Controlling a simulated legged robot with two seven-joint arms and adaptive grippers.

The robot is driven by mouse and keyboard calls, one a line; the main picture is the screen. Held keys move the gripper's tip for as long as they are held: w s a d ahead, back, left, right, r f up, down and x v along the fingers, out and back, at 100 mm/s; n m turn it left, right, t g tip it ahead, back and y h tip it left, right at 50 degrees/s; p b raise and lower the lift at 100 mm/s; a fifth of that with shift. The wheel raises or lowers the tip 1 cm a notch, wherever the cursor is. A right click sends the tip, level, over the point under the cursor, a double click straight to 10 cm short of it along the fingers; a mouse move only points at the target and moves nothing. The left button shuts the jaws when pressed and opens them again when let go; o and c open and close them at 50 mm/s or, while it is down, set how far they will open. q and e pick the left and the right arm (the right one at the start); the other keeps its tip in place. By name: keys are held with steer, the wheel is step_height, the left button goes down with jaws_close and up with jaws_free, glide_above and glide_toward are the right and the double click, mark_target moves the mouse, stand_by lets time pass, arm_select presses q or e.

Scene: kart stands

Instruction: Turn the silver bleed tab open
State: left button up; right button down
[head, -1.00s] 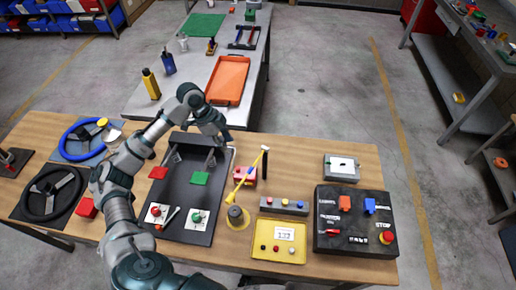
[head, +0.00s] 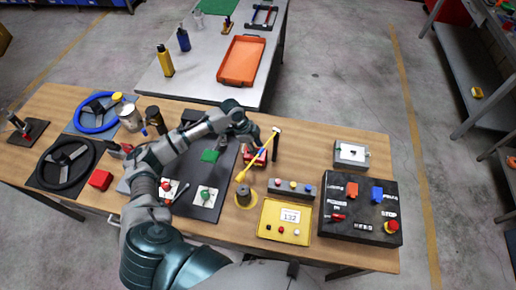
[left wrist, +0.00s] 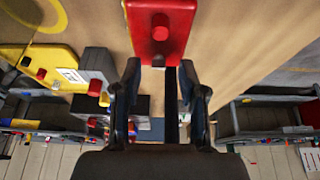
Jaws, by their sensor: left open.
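A red block (head: 256,159) stands on the wooden table (head: 330,205), near its middle. In the left wrist view the red block (left wrist: 178,38) lies just ahead of the fingers, with a round red knob on its face and a small dark part at its near end. I cannot clearly make out a silver tab on it. My left gripper (left wrist: 160,88) is open, with nothing between its fingers. In the head view the left gripper (head: 256,142) hangs just above and behind the red block, partly covering it. I cannot tell whether they touch. My right gripper is out of view.
A grey button strip (head: 291,188), a yellow box (head: 285,224) and a black control panel (head: 352,211) stand to the right. Bare table lies beyond the strip.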

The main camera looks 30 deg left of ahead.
arm_select(q)
steer(key=shift+d+f, duration=0.15)
steer(key=shift+f, duration=0.35)
steer(key=shift+d, duration=0.15)
steer(key=shift+d, duration=0.1)
jaws_close()
